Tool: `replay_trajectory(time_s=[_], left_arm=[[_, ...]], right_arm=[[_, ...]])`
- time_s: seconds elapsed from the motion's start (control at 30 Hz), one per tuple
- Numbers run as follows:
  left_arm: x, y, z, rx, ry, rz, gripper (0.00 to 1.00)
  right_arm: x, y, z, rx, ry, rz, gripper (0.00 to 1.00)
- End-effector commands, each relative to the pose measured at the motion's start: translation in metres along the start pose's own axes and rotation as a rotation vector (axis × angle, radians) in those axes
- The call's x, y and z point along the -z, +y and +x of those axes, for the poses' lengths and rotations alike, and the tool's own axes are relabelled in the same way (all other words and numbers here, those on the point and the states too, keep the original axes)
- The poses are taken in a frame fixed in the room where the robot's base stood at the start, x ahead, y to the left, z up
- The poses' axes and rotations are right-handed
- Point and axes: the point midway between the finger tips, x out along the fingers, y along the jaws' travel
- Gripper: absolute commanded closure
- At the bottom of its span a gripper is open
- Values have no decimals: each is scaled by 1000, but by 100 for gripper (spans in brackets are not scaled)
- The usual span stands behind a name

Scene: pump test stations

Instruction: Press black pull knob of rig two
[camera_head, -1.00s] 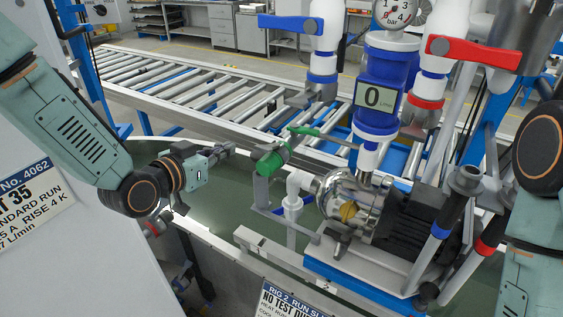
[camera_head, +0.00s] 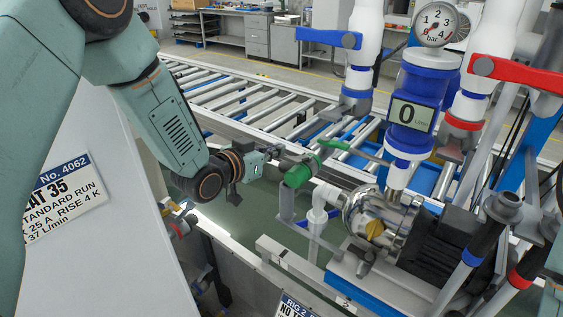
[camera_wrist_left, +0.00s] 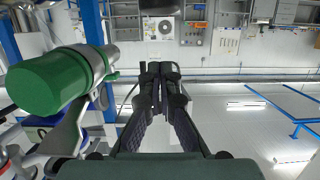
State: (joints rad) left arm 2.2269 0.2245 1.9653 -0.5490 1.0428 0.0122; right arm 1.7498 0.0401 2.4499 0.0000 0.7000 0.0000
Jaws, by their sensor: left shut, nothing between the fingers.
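I cannot make out a black pull knob in either view. My left gripper (camera_head: 278,148) is shut and empty, just left of the green valve (camera_head: 300,172); a gap or contact cannot be told. In the left wrist view, the shut fingers (camera_wrist_left: 160,72) point away into the room, and a large green cylinder (camera_wrist_left: 50,82) sits close on their left. My right gripper is out of view.
A flow display reading 0 (camera_head: 410,114) and a pressure gauge (camera_head: 437,24) stand above the pump. Blue (camera_head: 328,38) and red (camera_head: 515,72) lever handles stick out from the pipes. A roller conveyor (camera_head: 235,95) runs behind. A grey panel (camera_head: 90,235) stands at left.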

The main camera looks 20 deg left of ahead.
Motion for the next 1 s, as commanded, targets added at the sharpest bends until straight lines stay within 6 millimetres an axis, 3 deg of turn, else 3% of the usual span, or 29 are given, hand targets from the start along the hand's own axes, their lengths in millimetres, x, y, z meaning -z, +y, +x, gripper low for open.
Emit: replay_trajectory(time_s=[0.17,0.23,0.43,1.0], left_arm=[[0,1,31,-3,1,3,100],[-16,0,31,0,-5,-3,100],[-34,0,36,0,-2,-1,100],[-43,0,38,0,0,0,100]], right_arm=[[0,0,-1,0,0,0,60],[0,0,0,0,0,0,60],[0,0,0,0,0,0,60],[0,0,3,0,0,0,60]])
